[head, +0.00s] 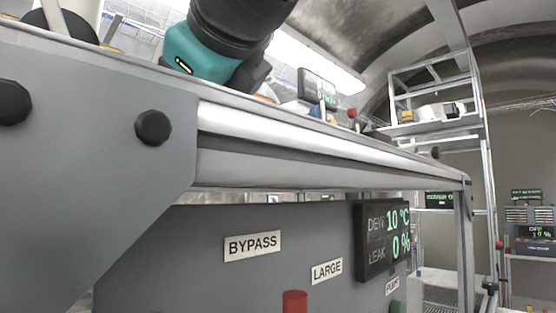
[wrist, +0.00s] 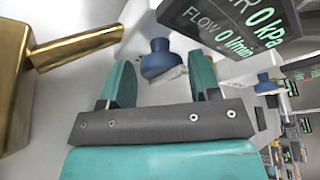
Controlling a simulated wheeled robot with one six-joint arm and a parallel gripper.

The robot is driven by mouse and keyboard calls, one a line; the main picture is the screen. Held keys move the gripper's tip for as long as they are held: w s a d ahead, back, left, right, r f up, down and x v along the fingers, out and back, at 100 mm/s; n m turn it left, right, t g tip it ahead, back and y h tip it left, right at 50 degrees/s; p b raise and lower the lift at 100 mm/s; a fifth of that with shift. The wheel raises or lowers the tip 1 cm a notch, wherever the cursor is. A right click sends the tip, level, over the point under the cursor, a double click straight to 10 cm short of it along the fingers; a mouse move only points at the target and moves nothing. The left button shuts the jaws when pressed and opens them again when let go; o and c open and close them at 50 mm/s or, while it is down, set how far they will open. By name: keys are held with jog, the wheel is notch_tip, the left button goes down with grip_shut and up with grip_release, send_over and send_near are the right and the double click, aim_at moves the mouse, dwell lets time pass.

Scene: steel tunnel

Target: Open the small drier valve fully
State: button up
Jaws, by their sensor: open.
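No label reading "small" shows in either view, so I cannot tell which valve is the small drier valve. In the wrist view my gripper (wrist: 161,80) is open, its two teal fingers apart with nothing held. A blue knob (wrist: 160,60) lies beyond the fingertips, in line with the gap between them; I cannot tell if they touch it. In the head view the panel carries labels BYPASS (head: 252,246) and LARGE (head: 326,270). A red knob (head: 295,301) and a green knob (head: 397,307) show at the lower edge, cut off.
A panel display (head: 383,241) reads DEW 10 °C, LEAK 0 %. In the wrist view a brass-coloured part (wrist: 75,47) juts in from the left, and a dark display (wrist: 225,25) reading FLOW 0 l/min stands close above right. Another blue knob (wrist: 267,84) is at right.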

jog(key=shift+w+d+r, duration=0.1)
jog(key=shift+d+r, duration=0.05)
jog(key=shift+r, duration=0.25)
